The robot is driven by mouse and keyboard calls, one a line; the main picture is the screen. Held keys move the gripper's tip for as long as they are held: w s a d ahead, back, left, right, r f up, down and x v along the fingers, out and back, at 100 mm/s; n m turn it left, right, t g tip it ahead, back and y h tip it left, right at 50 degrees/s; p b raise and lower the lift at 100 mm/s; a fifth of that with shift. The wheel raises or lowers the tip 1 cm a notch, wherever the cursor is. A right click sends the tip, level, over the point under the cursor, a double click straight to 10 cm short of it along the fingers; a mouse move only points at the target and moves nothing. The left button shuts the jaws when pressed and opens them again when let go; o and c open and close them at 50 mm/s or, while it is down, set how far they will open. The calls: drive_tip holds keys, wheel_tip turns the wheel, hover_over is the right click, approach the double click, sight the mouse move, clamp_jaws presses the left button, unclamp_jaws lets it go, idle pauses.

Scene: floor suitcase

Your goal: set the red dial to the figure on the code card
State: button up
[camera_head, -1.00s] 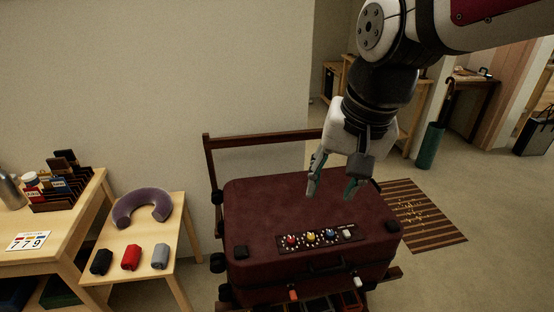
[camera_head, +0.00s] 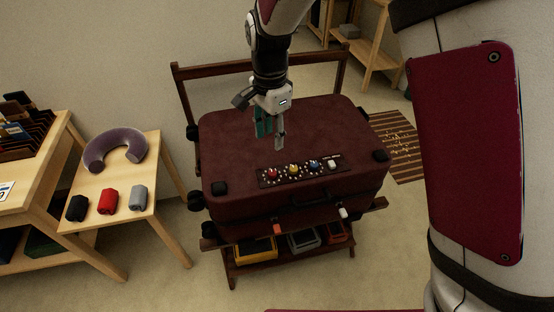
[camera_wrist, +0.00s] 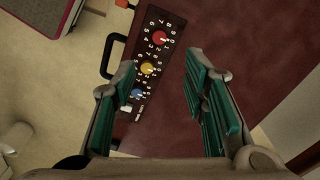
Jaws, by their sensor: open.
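The red dial (camera_head: 272,175) is at the left end of a dark panel on the closed maroon suitcase (camera_head: 265,125). In the wrist view the red dial (camera_wrist: 160,38) is at the top of the panel, with white figures around it; its setting is too small to read surely. The yellow dial (camera_head: 293,170) and blue dial (camera_head: 314,166) follow to its right. The code card (camera_head: 5,190) is cut by the left edge, its figures mostly out of view. My gripper (camera_head: 271,138) is open and empty, above the suitcase lid behind the panel, apart from the dials.
A white switch (camera_head: 333,163) ends the panel's right side. The suitcase lies on a dark wooden rack (camera_head: 200,69) with trays below. A side table (camera_head: 150,165) at left holds a purple neck pillow (camera_head: 114,150) and black, red and grey rolls. The lid behind my gripper is clear.

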sight(272, 172)
wheel_tip(272, 172, down, 13)
drive_tip(key=shift+b, duration=0.6)
drive_tip(key=shift+c, duration=0.2)
clamp_jaws()
